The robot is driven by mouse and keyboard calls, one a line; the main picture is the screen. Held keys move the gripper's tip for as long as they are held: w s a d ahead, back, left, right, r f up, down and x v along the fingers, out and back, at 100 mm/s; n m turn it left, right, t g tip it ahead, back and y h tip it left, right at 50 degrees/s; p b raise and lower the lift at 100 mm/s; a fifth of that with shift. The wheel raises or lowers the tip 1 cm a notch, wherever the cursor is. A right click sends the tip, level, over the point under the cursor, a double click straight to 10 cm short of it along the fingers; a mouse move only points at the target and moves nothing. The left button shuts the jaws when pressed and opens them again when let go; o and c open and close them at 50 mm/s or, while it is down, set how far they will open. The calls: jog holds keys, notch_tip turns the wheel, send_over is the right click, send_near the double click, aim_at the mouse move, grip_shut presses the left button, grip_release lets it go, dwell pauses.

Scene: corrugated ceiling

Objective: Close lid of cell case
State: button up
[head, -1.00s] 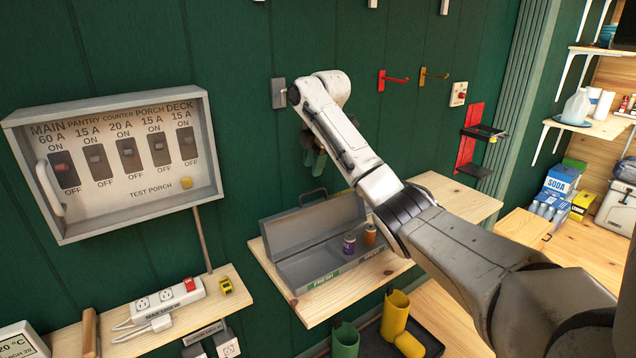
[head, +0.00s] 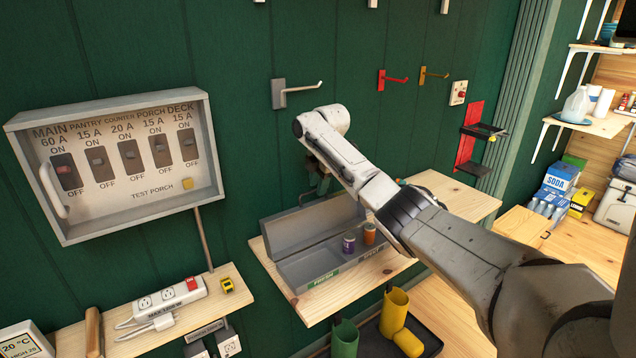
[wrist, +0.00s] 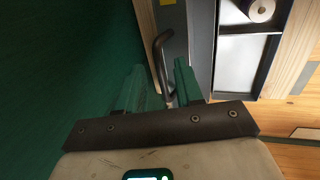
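The grey cell case (head: 292,285) sits on the wooden wall shelf, its lid (head: 290,235) standing open at the back near the green wall. A purple cell (head: 349,244) and an orange cell (head: 369,234) stand in the tray. The lid's dark handle (wrist: 160,48) shows in the wrist view, just beyond and between my fingertips. My gripper (wrist: 160,66) is open, with two green fingers apart and nothing visibly held. In the head view, my arm partly hides my gripper (head: 318,182), which is above the lid's upper edge, and covers the case's right end.
A grey hook (head: 298,91) sticks out of the wall above my wrist. A breaker panel (head: 120,160) is at left. Bare shelf wood (head: 455,197) lies right of the case.

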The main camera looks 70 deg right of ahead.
jog(key=shift+f, duration=0.1)
jog(key=shift+c, duration=0.4)
grip_shut()
dwell(1.0)
